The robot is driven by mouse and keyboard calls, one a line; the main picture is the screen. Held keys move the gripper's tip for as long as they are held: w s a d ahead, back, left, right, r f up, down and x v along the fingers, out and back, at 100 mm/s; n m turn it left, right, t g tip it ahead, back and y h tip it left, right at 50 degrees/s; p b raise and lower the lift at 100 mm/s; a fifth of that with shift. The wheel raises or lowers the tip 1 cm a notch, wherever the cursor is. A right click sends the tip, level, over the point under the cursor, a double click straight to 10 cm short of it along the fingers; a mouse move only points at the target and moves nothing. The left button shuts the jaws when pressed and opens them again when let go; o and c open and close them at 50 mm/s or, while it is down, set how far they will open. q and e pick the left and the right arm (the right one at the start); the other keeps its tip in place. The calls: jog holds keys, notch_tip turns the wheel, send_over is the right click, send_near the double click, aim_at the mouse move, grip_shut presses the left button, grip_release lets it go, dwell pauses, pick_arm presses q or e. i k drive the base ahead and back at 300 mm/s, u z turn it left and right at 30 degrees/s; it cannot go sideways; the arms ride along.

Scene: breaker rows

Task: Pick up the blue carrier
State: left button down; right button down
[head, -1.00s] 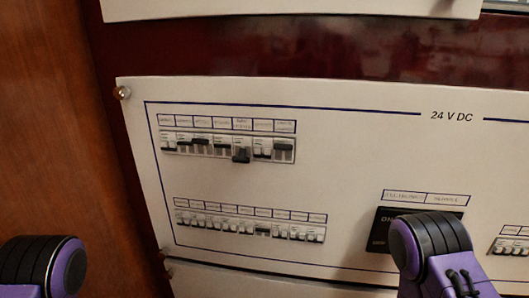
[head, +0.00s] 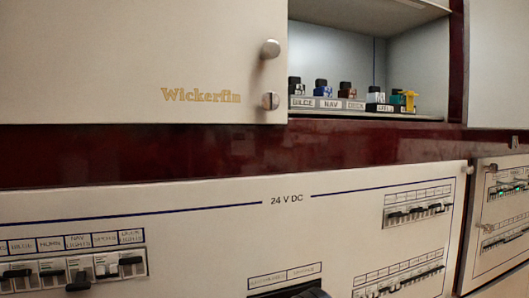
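The blue carrier (head: 321,89) is a small block with a dark top. It stands in the grey labelled rack (head: 330,104), above the label NAV, inside the open cupboard at the upper right of the head view. A white-and-black carrier (head: 296,87) stands to its left above BILGE, and a brown-red carrier (head: 346,90) to its right above DECK. The lower part of the blue carrier is hidden by the rack front. Neither of my grippers is in view.
A black holder (head: 383,107) with a white-topped piece and a yellow piece (head: 410,100) stands right of the rack. The closed cupboard door (head: 140,60) with knobs is at left. The breaker panel (head: 240,240) lies below the dark red rail (head: 220,150).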

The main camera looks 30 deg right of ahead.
aim_at(322, 89)
jog(key=z, duration=0.65)
jog(key=k, duration=0.4)
jog(key=z, duration=1.55)
jog(key=k, duration=0.2)
jog(key=u, duration=0.15)
